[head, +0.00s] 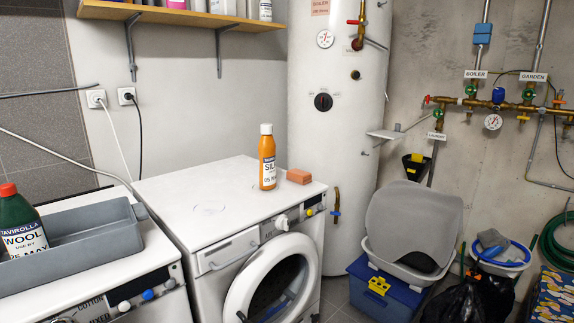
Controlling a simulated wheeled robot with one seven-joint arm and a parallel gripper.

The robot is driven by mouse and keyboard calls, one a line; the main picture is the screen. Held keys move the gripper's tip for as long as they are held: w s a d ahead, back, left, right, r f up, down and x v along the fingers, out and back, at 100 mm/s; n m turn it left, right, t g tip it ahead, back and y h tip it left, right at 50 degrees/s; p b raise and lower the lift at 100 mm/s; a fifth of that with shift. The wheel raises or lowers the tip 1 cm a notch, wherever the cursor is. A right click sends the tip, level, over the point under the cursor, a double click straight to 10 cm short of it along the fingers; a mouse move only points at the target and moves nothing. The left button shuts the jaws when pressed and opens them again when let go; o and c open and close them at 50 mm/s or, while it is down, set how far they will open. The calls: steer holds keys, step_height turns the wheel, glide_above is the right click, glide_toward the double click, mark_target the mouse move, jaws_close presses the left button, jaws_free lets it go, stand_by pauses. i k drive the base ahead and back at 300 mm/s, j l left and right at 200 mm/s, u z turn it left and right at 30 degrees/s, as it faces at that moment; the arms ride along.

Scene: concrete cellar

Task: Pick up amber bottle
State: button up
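The amber bottle (267,163) stands upright on top of the right-hand white washing machine (190,190), near its back right part. My gripper is not in the head view.
A grey tray (100,232) and a green "WOOL" bottle (20,222) with a red cap stand on the left machine. A white boiler tank (338,120) rises behind the right machine. A shelf (180,16) hangs above. The right machine's top is mostly clear.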

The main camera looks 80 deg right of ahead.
mark_target(267, 147)
steer(key=k+l, duration=0.2)
steer(key=k, duration=0.25)
steer(key=k+l, duration=0.25)
steer(key=k, duration=0.15)
steer(key=k+l, duration=0.1)
steer(key=l, duration=1.25)
steer(key=k+l, duration=0.15)
steer(key=l, duration=0.5)
steer(key=i+l, duration=0.1)
steer(key=l, duration=0.6)
